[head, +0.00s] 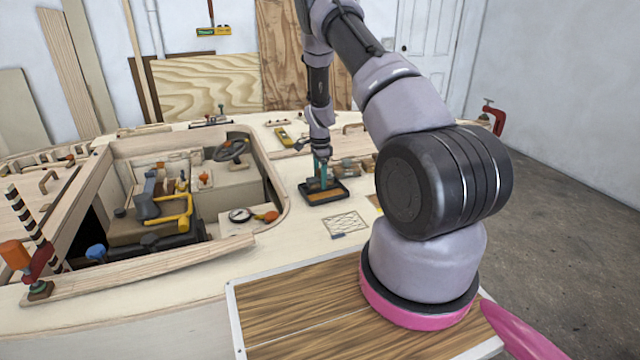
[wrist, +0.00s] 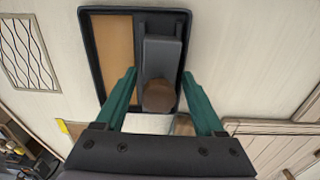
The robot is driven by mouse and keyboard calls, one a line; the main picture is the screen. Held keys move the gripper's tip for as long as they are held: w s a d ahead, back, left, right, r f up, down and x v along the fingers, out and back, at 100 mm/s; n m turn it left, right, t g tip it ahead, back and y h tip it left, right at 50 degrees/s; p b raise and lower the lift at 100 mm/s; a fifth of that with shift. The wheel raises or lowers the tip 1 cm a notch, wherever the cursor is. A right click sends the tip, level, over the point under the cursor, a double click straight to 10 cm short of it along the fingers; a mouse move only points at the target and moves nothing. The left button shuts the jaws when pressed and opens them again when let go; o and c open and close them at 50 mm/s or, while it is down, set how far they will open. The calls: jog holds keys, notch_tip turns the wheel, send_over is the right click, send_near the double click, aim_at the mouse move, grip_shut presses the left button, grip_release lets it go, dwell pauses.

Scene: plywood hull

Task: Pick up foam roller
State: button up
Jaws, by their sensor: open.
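A dark tray (head: 340,196) lies on the plywood deck below my gripper (head: 320,176). In the wrist view the tray (wrist: 88,50) has a tan floor on its left side and a long dark-grey piece on its right. A short brown, rounded piece (wrist: 160,96), which looks like the foam roller, shows at the near end of that grey piece. My gripper (wrist: 160,100) is open, its green fingers on either side of the brown piece with gaps. I cannot tell how far above it the fingertips are. In the head view the roller cannot be made out.
A cockpit opening with a raised wooden rim (head: 283,212) and yellow-handled tools (head: 180,215) is left of the tray. A wood-grained panel (head: 300,310) is nearest me.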

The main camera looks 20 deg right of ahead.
jog(key=shift+s+a+f, duration=0.1)
jog(key=shift+s+f, duration=0.15)
grip_shut()
jog(key=r, duration=1)
jog(key=shift+w+r, duration=0.15)
jog(key=shift+w, duration=0.05)
jog(key=c, duration=0.7)
grip_release()
jog(key=shift+c, duration=0.2)
grip_shut()
